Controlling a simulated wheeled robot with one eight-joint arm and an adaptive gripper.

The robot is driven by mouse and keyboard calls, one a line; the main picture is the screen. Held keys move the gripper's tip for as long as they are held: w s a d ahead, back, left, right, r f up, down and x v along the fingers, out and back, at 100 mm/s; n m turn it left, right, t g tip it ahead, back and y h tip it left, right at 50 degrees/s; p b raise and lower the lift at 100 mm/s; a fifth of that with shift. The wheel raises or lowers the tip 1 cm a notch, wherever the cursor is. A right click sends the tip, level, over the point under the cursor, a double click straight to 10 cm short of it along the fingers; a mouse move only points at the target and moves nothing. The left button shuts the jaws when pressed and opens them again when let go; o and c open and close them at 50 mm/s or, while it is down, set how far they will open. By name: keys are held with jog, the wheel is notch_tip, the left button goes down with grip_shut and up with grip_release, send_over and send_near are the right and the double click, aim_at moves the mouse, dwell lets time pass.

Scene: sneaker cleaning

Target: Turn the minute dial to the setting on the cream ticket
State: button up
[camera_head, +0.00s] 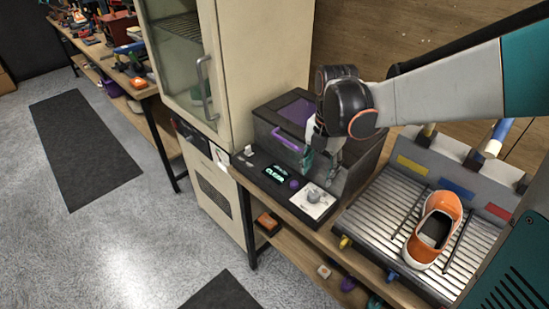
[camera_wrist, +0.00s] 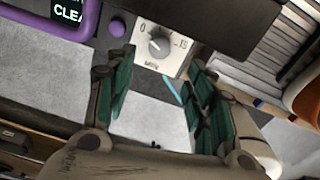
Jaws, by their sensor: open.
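The minute dial is a grey knob (camera_head: 314,196) on a pale square plate, at the front right of the dark machine (camera_head: 345,185). In the wrist view the knob (camera_wrist: 161,43) sits on its plate, marked 0 at left and what looks like 15 at right. Its exact setting is too small to read. My gripper (camera_head: 320,158) is open and empty above the machine's front panel. In the wrist view its green-padded fingers (camera_wrist: 160,62) stand either side of the lower plate, apart from the knob. I cannot make out the cream ticket for certain.
A lit green display (camera_head: 276,173) and a purple button (camera_head: 294,184) lie left of the dial. The machine's purple handle (camera_head: 287,140) is close behind. An orange shoe (camera_head: 434,230) rests on the ribbed rack (camera_head: 375,215) at right. A tall cream cabinet (camera_head: 245,60) stands left.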

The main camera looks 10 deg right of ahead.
aim_at(314, 193)
notch_tip(314, 193, down, 10)
jog(key=b, duration=0.3)
jog(key=shift+w+a+r, duration=0.1)
jog(key=shift+r, duration=0.15)
jog(key=c, duration=1.1)
